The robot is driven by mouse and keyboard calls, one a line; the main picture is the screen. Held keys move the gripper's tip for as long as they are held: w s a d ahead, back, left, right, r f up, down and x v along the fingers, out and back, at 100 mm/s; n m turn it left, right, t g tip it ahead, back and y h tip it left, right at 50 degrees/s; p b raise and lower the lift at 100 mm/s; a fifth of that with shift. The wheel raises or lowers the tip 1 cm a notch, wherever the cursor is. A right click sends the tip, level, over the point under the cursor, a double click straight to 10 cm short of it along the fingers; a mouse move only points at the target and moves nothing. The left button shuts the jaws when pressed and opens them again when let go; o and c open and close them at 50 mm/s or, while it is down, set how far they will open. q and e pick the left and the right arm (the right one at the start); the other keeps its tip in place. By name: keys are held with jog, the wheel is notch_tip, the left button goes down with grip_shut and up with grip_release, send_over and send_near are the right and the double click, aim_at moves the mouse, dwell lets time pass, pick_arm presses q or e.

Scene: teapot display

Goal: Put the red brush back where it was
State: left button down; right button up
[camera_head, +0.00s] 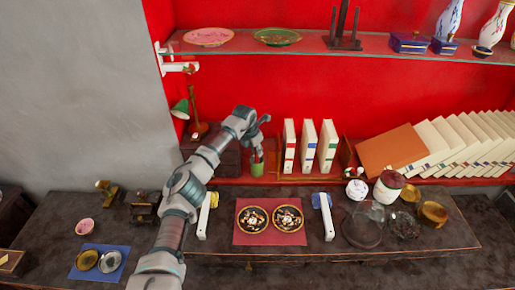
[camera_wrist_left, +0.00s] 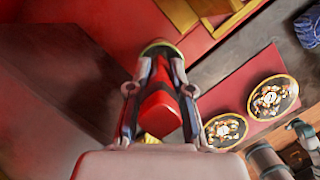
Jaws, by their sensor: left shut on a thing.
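My left gripper (camera_head: 258,142) is over the green cup (camera_head: 257,169) at the back of the table, in front of the red shelf wall. In the left wrist view its two fingers (camera_wrist_left: 158,95) are shut on the red brush (camera_wrist_left: 160,108), one on each side of it. Beyond the brush's far end, the rim of the green cup (camera_wrist_left: 158,46) shows. The brush's far end overlaps the cup opening in that view. How deep it reaches into the cup is hidden. My right gripper is not in view.
A dark wooden box (camera_head: 215,158) stands left of the cup, with a green lamp (camera_head: 181,109) above. White books (camera_head: 308,146) stand to the right. Two patterned plates (camera_head: 252,219) lie on a red mat (camera_head: 270,238) in front. A glass shelf (camera_head: 350,46) spans above.

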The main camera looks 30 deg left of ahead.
pick_arm(q)
jog(key=shift+f, duration=0.5)
dwell(0.4)
jog(key=c, duration=1)
grip_release()
jog(key=shift+s+r, duration=0.1)
jog(key=shift+r, duration=0.3)
jog(key=v, duration=1.1)
jog(key=shift+a, duration=0.1)
